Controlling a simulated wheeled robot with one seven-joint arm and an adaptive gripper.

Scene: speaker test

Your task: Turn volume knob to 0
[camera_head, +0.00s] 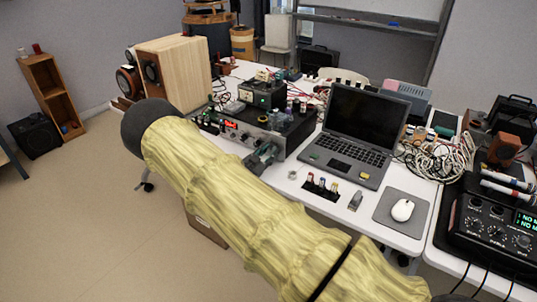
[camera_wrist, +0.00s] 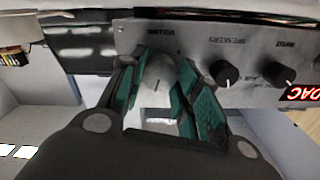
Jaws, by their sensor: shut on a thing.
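The volume knob (camera_wrist: 158,72) is a round silver knob on the grey front panel of the amplifier (camera_wrist: 255,48), under upside-down lettering that looks like VOLUME. A short dark mark shows on its face, pointing down in the wrist view. My gripper (camera_wrist: 160,88) has its green-padded fingers on both sides of the knob and is shut on it. In the head view, my gripper (camera_head: 262,157) is at the front of the amplifier (camera_head: 295,139) on the white table. The knob is hidden there by my gripper and arm.
Two black knobs, speakers (camera_wrist: 223,73) and input (camera_wrist: 278,75), sit right of the volume knob in the wrist view. A laptop (camera_head: 362,122), a mouse (camera_head: 402,210) and small connectors (camera_head: 322,186) are to the right. A wooden speaker (camera_head: 178,72) stands behind left.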

